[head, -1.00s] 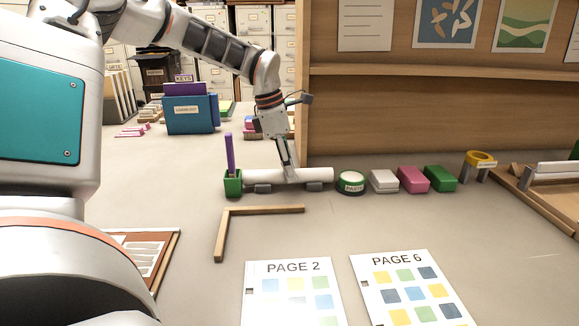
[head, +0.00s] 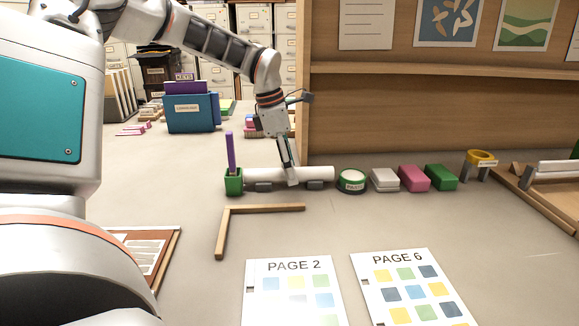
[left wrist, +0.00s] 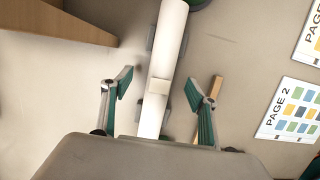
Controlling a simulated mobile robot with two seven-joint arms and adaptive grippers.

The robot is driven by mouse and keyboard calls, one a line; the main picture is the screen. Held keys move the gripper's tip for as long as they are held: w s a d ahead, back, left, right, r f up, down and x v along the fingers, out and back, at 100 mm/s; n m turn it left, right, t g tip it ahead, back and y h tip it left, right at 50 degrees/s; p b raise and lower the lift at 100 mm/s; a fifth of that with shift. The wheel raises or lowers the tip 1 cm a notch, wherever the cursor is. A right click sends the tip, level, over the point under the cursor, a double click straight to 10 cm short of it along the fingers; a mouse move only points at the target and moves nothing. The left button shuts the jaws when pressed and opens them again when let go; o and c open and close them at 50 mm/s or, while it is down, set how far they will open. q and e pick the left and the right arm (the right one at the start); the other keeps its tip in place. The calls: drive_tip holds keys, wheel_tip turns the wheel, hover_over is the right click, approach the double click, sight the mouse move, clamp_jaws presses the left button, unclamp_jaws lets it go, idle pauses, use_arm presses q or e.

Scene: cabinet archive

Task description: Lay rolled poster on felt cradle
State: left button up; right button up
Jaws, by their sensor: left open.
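The rolled poster (head: 265,174), a white tube, lies level on small dark grey supports (head: 314,184), which may be the felt cradle. It runs from beside a green pen cup almost to a round tin. In the left wrist view, the open fingers (left wrist: 158,90) stand on either side of the poster (left wrist: 168,40), with gaps showing. A pale band crosses the tube between them. Whether the poster touches the supports is hard to tell. My right gripper is not in view.
The green cup (head: 233,183) holds a purple stick. A tin (head: 351,182) and white, pink and green blocks (head: 440,177) stand to the right. A wooden corner piece (head: 262,210) lies in front. A wooden panel (head: 420,115) rises behind; another white roll (head: 557,168) is at far right.

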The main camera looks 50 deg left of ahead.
use_arm(q)
drive_tip(key=shift+r+p, duration=0.4)
drive_tip(key=shift+r, duration=3.15)
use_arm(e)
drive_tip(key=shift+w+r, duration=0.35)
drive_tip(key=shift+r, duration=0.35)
use_arm(q)
drive_tip(key=shift+r, duration=0.1)
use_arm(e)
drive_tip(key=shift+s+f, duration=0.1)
use_arm(q)
drive_tip(key=v, duration=1.1)
drive_tip(key=shift+r, duration=0.35)
